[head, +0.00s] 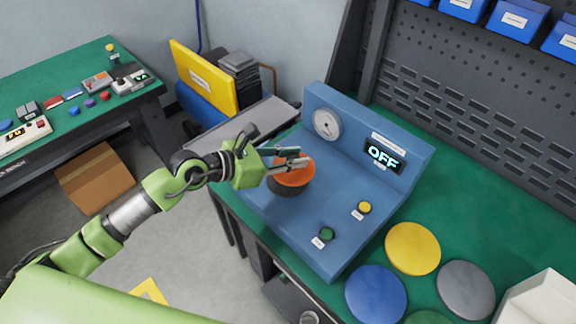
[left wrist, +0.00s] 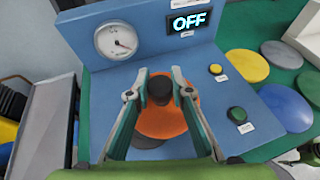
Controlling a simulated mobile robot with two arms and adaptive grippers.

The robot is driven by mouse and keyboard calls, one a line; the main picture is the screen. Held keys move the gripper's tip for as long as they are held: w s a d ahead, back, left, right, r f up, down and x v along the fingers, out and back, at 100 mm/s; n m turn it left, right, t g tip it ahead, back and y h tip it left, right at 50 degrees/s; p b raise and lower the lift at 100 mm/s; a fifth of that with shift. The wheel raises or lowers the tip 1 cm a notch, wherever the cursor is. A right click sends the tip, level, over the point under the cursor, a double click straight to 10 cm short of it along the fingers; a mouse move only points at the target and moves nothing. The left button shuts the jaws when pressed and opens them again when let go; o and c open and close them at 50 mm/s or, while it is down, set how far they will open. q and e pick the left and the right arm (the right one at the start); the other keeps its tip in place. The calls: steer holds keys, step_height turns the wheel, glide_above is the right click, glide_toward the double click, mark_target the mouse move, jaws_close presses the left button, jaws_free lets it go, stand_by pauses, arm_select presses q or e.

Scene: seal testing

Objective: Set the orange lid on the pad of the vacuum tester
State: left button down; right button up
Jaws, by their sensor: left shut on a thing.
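The orange lid (head: 294,175) is a round disc with a dark knob (left wrist: 160,90) on top. My left gripper (head: 298,160) is shut on the orange lid by this knob; in the left wrist view its fingers (left wrist: 160,84) stand on both sides of the knob. The vacuum tester (head: 262,205) is a blue console with a flat deck. Its dark round pad (head: 284,190) shows partly below the lid's near edge in the head view, and the lid hides the remainder. I cannot tell whether lid and pad touch. My right gripper is not in view.
The tester has a dial gauge (head: 327,123), a display reading OFF (head: 384,155), a yellow button (head: 364,208) and a green button (head: 327,234). Yellow (head: 413,249), blue (head: 376,294) and grey (head: 465,290) discs lie on the green bench to its right. A white bin (head: 540,300) stands beyond them.

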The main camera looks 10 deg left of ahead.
mark_target(282, 161)
arm_select(q)
steer(key=w+f, duration=0.1)
steer(key=w+a+f, duration=0.1)
steer(key=f, duration=0.1)
steer(key=w+a+f, duration=0.1)
steer(key=f, duration=0.1)
steer(key=shift+w+b, duration=0.2)
steer(key=shift+b, duration=0.2)
step_height(282, 161, down, 3)
steer(key=shift+f, duration=0.2)
steer(key=c, duration=1.8)
jaws_free()
steer(key=shift+f, duration=0.1)
